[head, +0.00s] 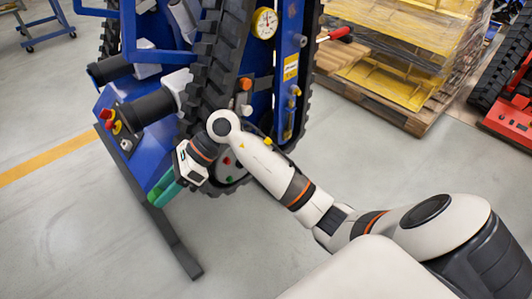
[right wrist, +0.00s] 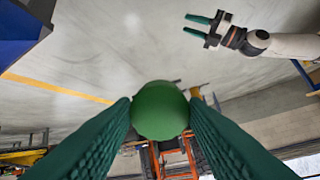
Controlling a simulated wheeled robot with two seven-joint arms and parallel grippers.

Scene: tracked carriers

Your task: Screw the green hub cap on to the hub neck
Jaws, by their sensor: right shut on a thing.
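The green hub cap (right wrist: 160,110) is a round green piece between my right fingers in the right wrist view. My right gripper (head: 165,188) is shut on it, beside the lower part of the blue tracked carrier (head: 150,110) in the head view. There the cap cannot be told apart from the green fingers. I cannot pick out the hub neck in either view. My left gripper (right wrist: 196,25) shows only in the right wrist view, at the upper right, its green fingers apart and empty.
The carrier's black rubber track (head: 222,60) rises close behind my right wrist. A dial gauge (head: 264,23) and a red-handled tool (head: 336,34) are above. A wooden pallet (head: 380,105) with yellow goods and a red machine (head: 512,122) stand at the right. The floor at lower left is mostly clear.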

